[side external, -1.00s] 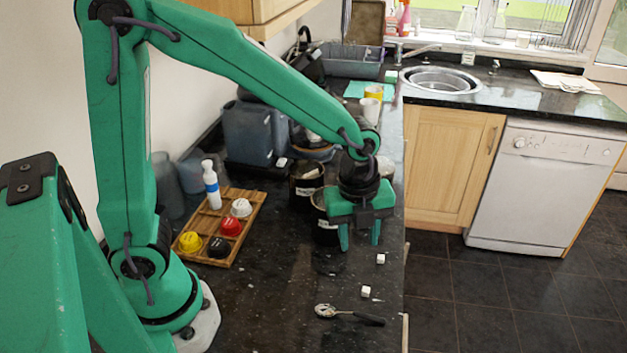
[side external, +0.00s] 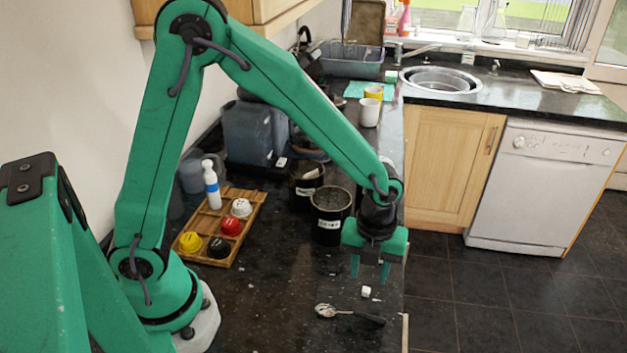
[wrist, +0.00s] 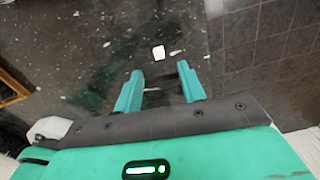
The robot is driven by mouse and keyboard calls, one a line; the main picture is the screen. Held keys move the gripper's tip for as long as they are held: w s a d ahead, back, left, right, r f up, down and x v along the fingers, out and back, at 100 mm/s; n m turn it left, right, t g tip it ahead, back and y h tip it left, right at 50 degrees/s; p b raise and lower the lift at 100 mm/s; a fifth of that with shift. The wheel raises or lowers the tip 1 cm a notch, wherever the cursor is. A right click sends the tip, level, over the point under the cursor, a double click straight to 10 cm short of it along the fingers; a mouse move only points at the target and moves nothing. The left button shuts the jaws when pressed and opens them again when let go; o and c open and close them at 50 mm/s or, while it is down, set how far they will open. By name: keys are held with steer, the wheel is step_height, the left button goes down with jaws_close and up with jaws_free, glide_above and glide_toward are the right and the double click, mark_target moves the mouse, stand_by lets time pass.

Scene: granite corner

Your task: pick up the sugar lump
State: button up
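A small white sugar lump (side external: 366,291) lies on the dark speckled counter near its right edge. My gripper (side external: 370,270) is above the counter, fingers pointing down, open and empty. In the side view its fingertips appear just above and behind the lump. In the wrist view one white lump (wrist: 158,52) shows beyond the gap between the two spread fingers (wrist: 160,70). I cannot tell for sure which lump this is. A second lump, seen earlier farther back, is not visible in the side view now, where my gripper covers that area.
A spoon (side external: 325,310) lies in front of the lump. Black pots (side external: 330,215) stand behind and left. A wooden tray (side external: 216,256) holds coloured capsules and a white bottle (side external: 211,186). The counter ends just right, above the tiled floor (side external: 470,300).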

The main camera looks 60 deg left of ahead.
mark_target(366, 289)
steer(key=shift+f, duration=0.2)
steer(key=shift+w+a+f, duration=0.1)
steer(key=shift+f, duration=1.15)
steer(key=shift+w+a+f, duration=0.1)
steer(key=shift+f, duration=1.1)
jaws_close()
